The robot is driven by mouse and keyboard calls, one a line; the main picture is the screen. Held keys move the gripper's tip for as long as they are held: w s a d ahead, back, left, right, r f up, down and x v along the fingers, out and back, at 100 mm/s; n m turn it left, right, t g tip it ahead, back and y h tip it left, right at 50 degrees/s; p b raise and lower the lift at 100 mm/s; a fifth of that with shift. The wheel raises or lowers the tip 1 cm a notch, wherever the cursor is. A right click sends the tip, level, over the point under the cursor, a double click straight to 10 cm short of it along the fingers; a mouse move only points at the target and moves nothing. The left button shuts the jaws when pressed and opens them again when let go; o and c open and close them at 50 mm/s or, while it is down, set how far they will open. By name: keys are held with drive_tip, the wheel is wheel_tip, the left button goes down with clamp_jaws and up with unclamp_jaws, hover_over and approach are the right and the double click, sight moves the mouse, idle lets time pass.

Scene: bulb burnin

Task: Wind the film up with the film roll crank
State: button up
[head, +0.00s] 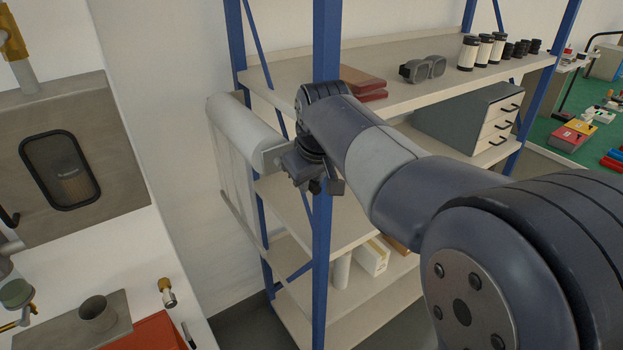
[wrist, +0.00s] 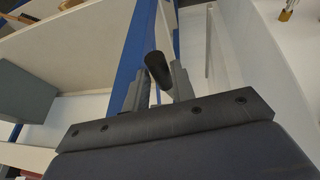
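The film roll (head: 243,128) is a pale cylinder on the shelf's left end, with a thin film sheet (head: 233,180) hanging down to a bottom bar (head: 243,226). My gripper (head: 325,186) is beside the blue shelf post near the roll's close end. In the wrist view, a black cylindrical crank handle (wrist: 157,68) lies between the tips of my gripper (wrist: 159,84), close to the right finger. The fingers stand apart with a gap showing; firm contact cannot be told. The rest of the crank is hidden in the head view by my wrist.
The blue shelf post (head: 323,260) is very close to my gripper. The shelf holds red books (head: 362,83), goggles (head: 423,68), several canisters (head: 468,52) and a drawer box (head: 480,120). A white counter (head: 130,245) stands at left.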

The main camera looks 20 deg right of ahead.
drive_tip(key=shift+o, duration=0.3)
drive_tip(key=v, duration=1.1)
drive_tip(key=shift+b, duration=0.3)
drive_tip(key=shift+f, duration=0.1)
drive_tip(key=shift+c, duration=0.3)
